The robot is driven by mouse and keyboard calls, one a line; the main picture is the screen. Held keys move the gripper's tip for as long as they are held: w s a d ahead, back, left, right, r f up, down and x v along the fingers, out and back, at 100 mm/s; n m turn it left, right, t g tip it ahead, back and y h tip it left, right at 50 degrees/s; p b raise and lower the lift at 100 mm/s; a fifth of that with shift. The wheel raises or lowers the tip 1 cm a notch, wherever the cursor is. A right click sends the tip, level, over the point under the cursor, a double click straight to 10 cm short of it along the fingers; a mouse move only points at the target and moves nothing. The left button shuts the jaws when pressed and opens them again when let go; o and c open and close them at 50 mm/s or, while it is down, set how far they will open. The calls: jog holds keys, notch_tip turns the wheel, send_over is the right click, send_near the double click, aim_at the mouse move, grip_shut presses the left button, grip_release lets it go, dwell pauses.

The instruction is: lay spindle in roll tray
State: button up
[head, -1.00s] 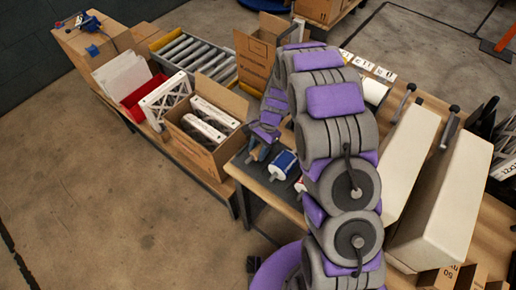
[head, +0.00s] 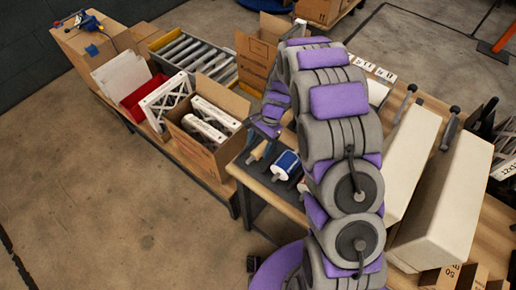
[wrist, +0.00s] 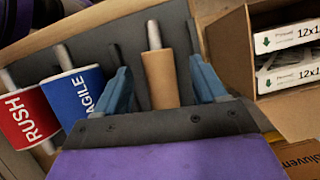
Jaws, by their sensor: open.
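A bare tan roll on a pale rod, likely the spindle (wrist: 160,80), lies on a dark grey tray (wrist: 130,55); this is likely the roll tray. The tan roll also shows in the head view (head: 257,153). My gripper (wrist: 165,88) is open, its two blue fingers on either side of the tan roll in the wrist view; I cannot tell whether they touch it. The roll's near end is hidden behind my gripper's body. Beside it lie a blue FRAGILE roll (wrist: 76,95) and a red RUSH roll (wrist: 26,118). In the head view my gripper (head: 268,127) is partly hidden.
An open carton (head: 197,148) with white boxed filters stands left of the rolls, close to my gripper's right side in the wrist view. A red bin (head: 140,97) and a grey rack of rollers (head: 190,55) stand farther back. Long pale boxes (head: 440,200) lie right of my arm.

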jog(key=p+v, duration=0.1)
jog(key=v, duration=1.3)
jog(key=shift+d+r, duration=0.25)
jog(key=shift+d, duration=0.05)
jog(key=shift+w+d, duration=0.1)
